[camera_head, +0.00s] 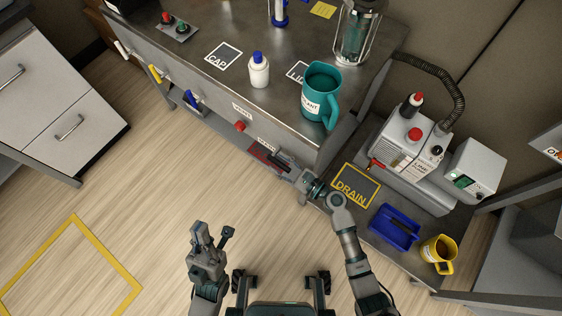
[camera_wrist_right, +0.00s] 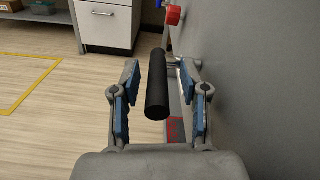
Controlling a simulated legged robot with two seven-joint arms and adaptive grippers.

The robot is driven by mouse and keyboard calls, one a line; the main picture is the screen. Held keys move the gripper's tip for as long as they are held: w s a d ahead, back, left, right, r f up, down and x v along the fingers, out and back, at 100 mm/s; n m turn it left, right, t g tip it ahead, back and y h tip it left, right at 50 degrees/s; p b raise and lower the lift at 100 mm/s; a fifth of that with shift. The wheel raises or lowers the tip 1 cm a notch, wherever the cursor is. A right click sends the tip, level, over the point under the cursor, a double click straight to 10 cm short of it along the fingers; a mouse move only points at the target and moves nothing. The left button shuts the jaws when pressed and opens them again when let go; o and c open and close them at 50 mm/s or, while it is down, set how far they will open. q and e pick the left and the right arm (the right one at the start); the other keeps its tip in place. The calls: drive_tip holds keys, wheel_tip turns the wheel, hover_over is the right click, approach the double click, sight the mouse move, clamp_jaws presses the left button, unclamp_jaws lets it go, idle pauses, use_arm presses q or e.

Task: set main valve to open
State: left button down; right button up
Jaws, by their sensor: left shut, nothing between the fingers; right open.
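A black cylindrical handle (camera_wrist_right: 157,85) stands between the two blue-padded fingers of my right gripper (camera_wrist_right: 158,92) in the right wrist view. The fingers are open, with a visible gap on each side. In the head view this dark handle (camera_head: 279,161) is at the bench front, below a small white label, and my right gripper (camera_head: 283,170) partly covers it. I take it as the main valve lever; the label is too small to read surely. A red marking (camera_wrist_right: 175,130) shows behind it. My left gripper (camera_head: 200,232) is shut and empty above the floor.
A red knob (camera_head: 239,125) sits on the bench front nearby, with blue (camera_head: 191,98) and yellow (camera_head: 155,74) handles further left. A teal jug (camera_head: 321,92) and white bottle (camera_head: 259,70) stand on the bench. A pump (camera_head: 408,150) stands right.

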drive_tip(key=shift+a, duration=0.3)
drive_tip(key=c, duration=0.7)
drive_tip(key=shift+d, duration=0.15)
clamp_jaws()
